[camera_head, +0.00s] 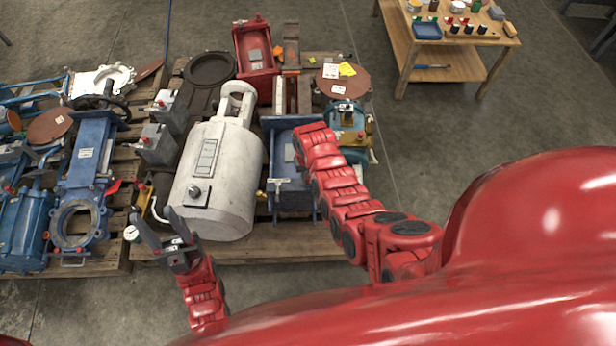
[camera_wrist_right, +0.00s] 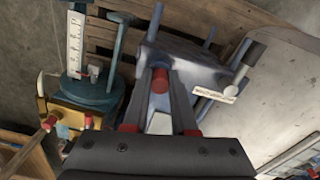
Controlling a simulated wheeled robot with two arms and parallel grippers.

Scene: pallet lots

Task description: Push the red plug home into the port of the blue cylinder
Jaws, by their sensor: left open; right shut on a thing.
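My right gripper (camera_wrist_right: 160,82) is shut, its fingers converging on a small red piece, which looks like the red plug (camera_wrist_right: 160,73). The piece is against or just in front of a blue-grey body, probably the blue cylinder (camera_wrist_right: 195,72); I cannot tell how far it is in, and the port is hidden. In the head view that blue body (camera_head: 290,200) lies between the white tank and the teal unit. My right arm reaches over it, and the right fingertips are hidden there. My left gripper (camera_head: 157,221) is open and empty, in front of the white tank's lower left.
Blue valves (camera_head: 85,165) crowd the left pallet. A wooden table (camera_head: 450,50) stands back right; floor before it is clear.

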